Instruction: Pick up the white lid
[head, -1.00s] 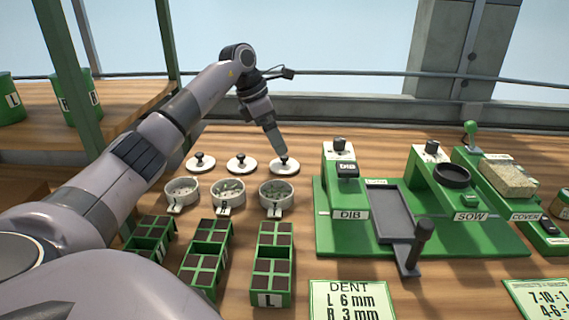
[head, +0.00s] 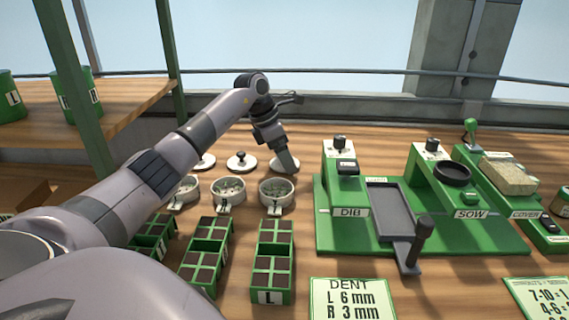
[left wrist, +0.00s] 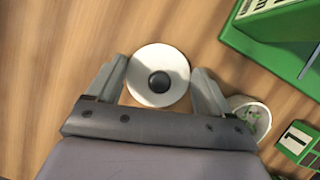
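Three white lids with black knobs stand in a row behind the cups. The right one (head: 273,169) is partly hidden by my left gripper (head: 289,168), and its knob cannot be seen there. In the left wrist view this white lid (left wrist: 146,61) lies between and slightly beyond the fingertips of the left gripper (left wrist: 159,74), its black knob near the middle. The fingers are spread wide with nothing held; their exact height above the lid is unclear. The middle lid (head: 251,166) and left lid (head: 207,161) lie to the left. My right gripper is not in view.
Three round cups of seeds, one of them here (head: 277,202), stand in front of the lids. Green cell trays (head: 264,298) are nearer. The green dibbing and sowing station (head: 330,243) stands to the right. A wooden shelf (head: 120,112) with green pots is at left.

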